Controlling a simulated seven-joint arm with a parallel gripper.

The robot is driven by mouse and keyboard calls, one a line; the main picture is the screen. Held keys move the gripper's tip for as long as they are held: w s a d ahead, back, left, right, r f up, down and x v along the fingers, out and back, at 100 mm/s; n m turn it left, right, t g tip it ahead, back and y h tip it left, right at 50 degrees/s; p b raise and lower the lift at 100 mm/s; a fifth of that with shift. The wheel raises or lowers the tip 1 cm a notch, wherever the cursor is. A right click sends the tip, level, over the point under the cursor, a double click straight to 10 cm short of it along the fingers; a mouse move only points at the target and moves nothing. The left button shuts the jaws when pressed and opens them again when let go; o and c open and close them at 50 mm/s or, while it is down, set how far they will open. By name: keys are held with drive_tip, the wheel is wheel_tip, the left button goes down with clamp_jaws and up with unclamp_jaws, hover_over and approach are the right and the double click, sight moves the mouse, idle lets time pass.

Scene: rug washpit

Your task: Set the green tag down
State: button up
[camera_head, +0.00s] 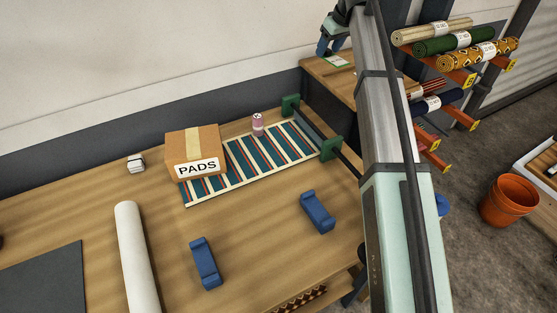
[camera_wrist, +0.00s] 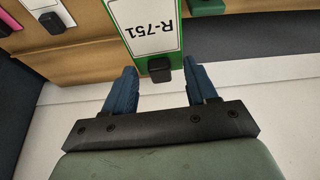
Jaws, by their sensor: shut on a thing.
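The green tag (camera_wrist: 148,28) is a flat card with a green border and a white face printed R-751, with a black tab at its near end. In the wrist view it extends away from between the blue fingers of my gripper (camera_wrist: 160,80), which is shut on it. In the head view my gripper (camera_head: 327,47) is at the top, over the back wooden bench (camera_head: 315,72), with the tag (camera_head: 336,61) showing pale beneath it. I cannot tell whether the tag touches the bench.
In the head view a rug rack (camera_head: 450,70) stands right of my arm. The front table holds a PADS box (camera_head: 193,150) on a striped rug (camera_head: 262,160).

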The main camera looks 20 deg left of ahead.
drive_tip(key=s+a+f+n+g, duration=0.1)
drive_tip(key=s+a+f+n, duration=0.15)
drive_tip(key=s+a, duration=0.6)
drive_tip(key=s+a+f+n, duration=0.1)
drive_tip(key=s+a+f, duration=0.3)
drive_tip(key=s+a, duration=0.5)
drive_tip(key=m+t+h, duration=0.3)
drive_tip(key=m, duration=1.1)
hover_over(279, 159)
drive_tip(key=s, duration=0.2)
wheel_tip(279, 159, down, 6)
drive_tip(key=shift+n, duration=0.25)
drive_tip(key=shift+w+a+f, duration=0.1)
drive_tip(key=shift+w+f, duration=0.05)
drive_tip(key=shift+f, duration=2.35)
drive_tip(key=shift+w+f, duration=0.1)
drive_tip(key=shift+f, duration=2.35)
drive_tip(key=shift+f, duration=0.1)
drive_tip(key=o, duration=1)
